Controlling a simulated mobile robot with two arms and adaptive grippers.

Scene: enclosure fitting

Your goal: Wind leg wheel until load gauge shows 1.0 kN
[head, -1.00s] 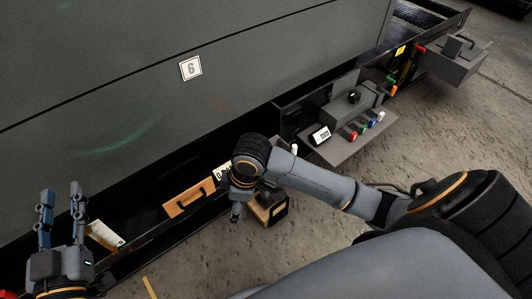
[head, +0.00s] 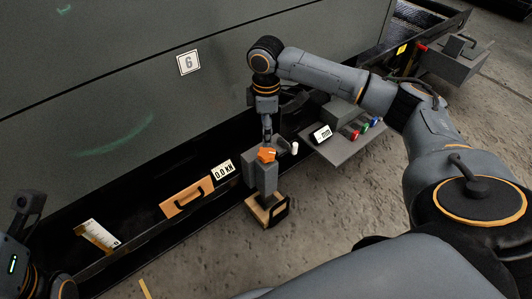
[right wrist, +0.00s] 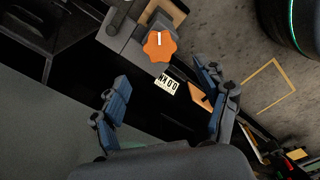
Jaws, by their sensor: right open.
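The orange leg wheel (head: 266,155) sits on top of a grey leg (head: 262,177) beside the dark enclosure. The wheel also shows in the right wrist view (right wrist: 159,46), with a white mark on it. The load gauge (head: 223,169) is a small white display reading 0.0 kN; it also shows in the right wrist view (right wrist: 167,83). My right gripper (head: 267,136) points down just above the wheel. In the right wrist view its fingers (right wrist: 170,100) are spread and empty. My left gripper (head: 28,205) is partly cut off at the lower left; its opening is unclear.
The leg's foot stands over a wooden block (head: 268,210) on the concrete floor. A wooden panel with a handle (head: 187,197) and a white-and-yellow card (head: 98,235) lie along the enclosure. A grey shelf with coloured knobs (head: 350,140) and a small display stands to the right.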

